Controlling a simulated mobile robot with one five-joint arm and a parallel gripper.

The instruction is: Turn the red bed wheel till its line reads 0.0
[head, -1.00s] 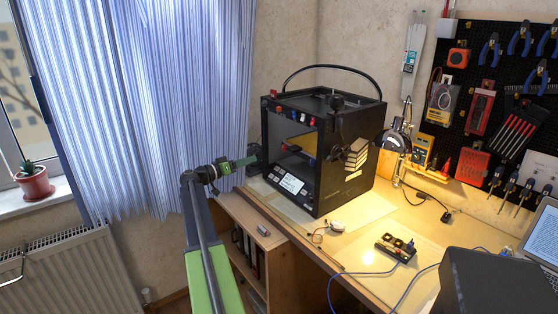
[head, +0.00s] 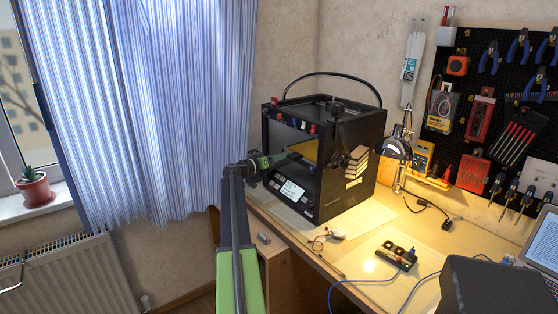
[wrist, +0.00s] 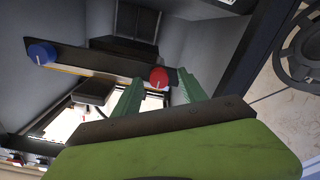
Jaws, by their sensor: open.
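The red bed wheel (wrist: 159,76) shows in the wrist view under the front edge of a dark bar inside the black printer (head: 345,185). A small pale mark shows at its lower edge; I cannot read what it points to. My gripper (wrist: 160,85) is open, its two green fingers pointing at the wheel, one on each side of it in the picture. I cannot tell whether they touch it. In the head view my gripper (head: 284,157) reaches into the printer's open front, and the red wheel cannot be made out there.
A blue wheel (wrist: 42,52) sits further left on the same bar. The printer's dark frame post (wrist: 245,60) stands close on the right in the wrist view. A lit lamp (head: 398,150) and a small device (head: 396,254) stand on the desk to the right.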

